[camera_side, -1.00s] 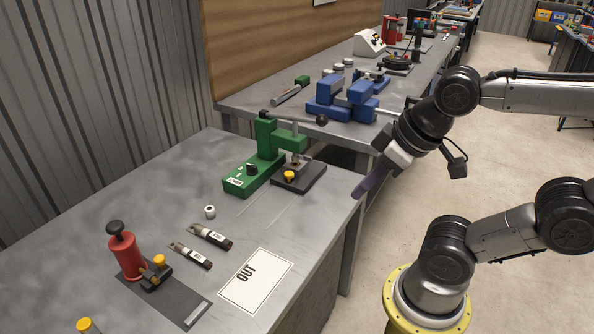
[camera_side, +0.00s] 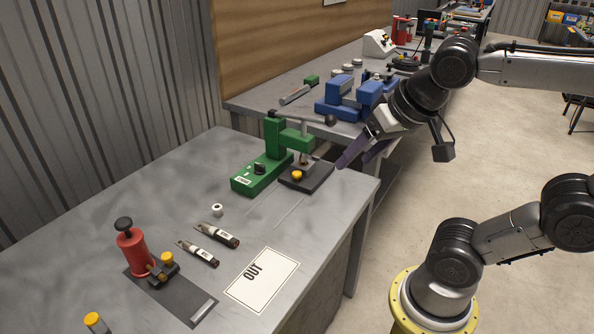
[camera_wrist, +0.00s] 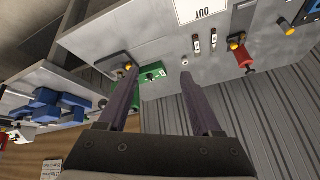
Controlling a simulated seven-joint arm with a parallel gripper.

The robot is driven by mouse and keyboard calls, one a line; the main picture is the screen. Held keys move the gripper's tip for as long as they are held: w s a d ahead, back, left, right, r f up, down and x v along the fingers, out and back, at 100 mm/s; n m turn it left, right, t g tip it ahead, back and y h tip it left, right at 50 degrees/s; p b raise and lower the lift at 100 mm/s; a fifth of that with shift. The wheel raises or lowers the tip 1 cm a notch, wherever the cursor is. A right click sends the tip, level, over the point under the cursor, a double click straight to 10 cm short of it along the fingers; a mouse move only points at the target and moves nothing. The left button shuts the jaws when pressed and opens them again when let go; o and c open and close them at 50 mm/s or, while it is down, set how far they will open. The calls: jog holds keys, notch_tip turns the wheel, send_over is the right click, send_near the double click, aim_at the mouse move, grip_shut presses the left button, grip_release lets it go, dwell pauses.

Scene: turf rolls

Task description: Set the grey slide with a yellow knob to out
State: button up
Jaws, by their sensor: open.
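The dark grey slide (camera_side: 318,180) is a flat plate with a yellow knob (camera_side: 297,175) at its near edge. It sits under the head of a green press (camera_side: 262,172), by the table's right edge. Two thin parallel lines run from it across the tabletop towards the front left. A white card reading OUT (camera_side: 272,287) lies nearer the front. My gripper (camera_side: 353,162) is open and empty, above and right of the slide, apart from it.
A red device (camera_side: 133,255) with another yellow knob stands on a dark plate at the front left. Two marker-like tools (camera_side: 217,235) and a small white roll (camera_side: 217,210) lie between. Blue equipment (camera_side: 350,100) stands on the bench behind. The tabletop's middle is mostly clear.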

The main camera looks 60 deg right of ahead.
jog(key=w+d+r+m+g+h, duration=0.15)
jog(key=w+d+m, duration=0.3)
jog(key=w, duration=0.45)
jog(key=m+g+h, duration=0.2)
jog(key=m+g, duration=0.2)
jog(key=m, duration=0.1)
send_over(296, 173)
jog(key=s+a, duration=0.2)
jog(key=a, duration=0.3)
notch_tip(296, 173, down, 14)
jog(key=x, duration=1.2)
jog(key=shift+w+a+f, duration=0.2)
jog(key=shift+w+f, duration=0.15)
jog(key=shift+f, duration=0.1)
jog(key=shift+c, duration=0.3)
grip_shut()
